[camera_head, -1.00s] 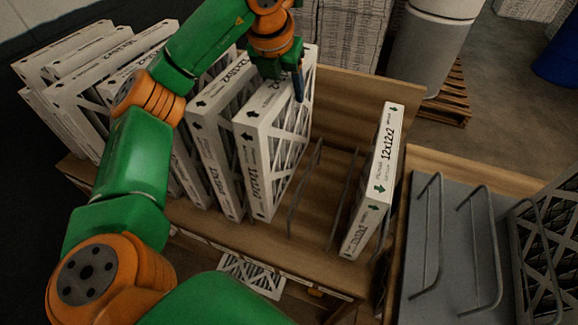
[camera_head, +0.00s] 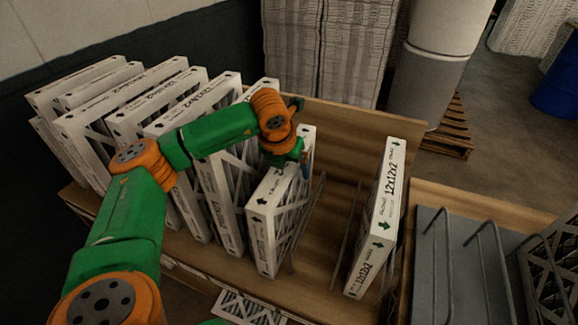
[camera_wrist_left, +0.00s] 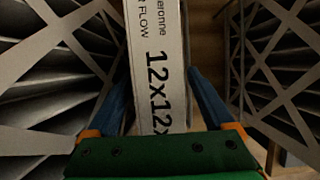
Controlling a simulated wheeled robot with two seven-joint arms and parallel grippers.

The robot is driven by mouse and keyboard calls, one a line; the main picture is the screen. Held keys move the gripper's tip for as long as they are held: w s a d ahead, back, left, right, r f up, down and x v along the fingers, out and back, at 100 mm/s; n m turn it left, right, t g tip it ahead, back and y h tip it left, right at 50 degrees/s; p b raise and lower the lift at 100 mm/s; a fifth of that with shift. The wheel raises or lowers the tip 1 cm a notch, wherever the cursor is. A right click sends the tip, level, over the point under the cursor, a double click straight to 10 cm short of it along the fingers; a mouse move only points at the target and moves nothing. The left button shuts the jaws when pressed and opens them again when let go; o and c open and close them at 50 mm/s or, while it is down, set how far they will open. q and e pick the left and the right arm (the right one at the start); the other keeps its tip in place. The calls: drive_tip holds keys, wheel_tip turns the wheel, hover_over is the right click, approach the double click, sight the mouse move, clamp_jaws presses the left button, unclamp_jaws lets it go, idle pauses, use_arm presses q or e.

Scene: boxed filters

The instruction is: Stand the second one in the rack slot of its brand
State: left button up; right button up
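My left gripper (camera_head: 303,160) is over a white-framed boxed filter (camera_head: 260,232), its blue fingers on either side of the frame. The wrist view shows the fingers (camera_wrist_left: 160,95) close against both faces of this filter (camera_wrist_left: 158,60), marked "12x12x" with a partly cut-off brand ending in "eronne". It stands upright among the wire dividers (camera_head: 310,220) of the wooden rack, lower than its left neighbour; whether its bottom touches the rack is hidden. Another "12x12x2" filter (camera_head: 380,220) stands upright toward the rack's right end. My right gripper is not in view.
Several filters (camera_head: 110,110) stand in a row at the left. Bare wire dividers (camera_head: 345,235) stand between the held filter and the right-hand one. A grey panel with wire dividers (camera_head: 445,270) is at right.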

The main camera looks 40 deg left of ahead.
use_arm(q)
drive_tip(key=shift+r, duration=0.1)
drive_tip(key=b+v, duration=0.1)
drive_tip(key=v, duration=1.1)
drive_tip(key=shift+d+b, duration=0.1)
drive_tip(key=shift+b, duration=0.25)
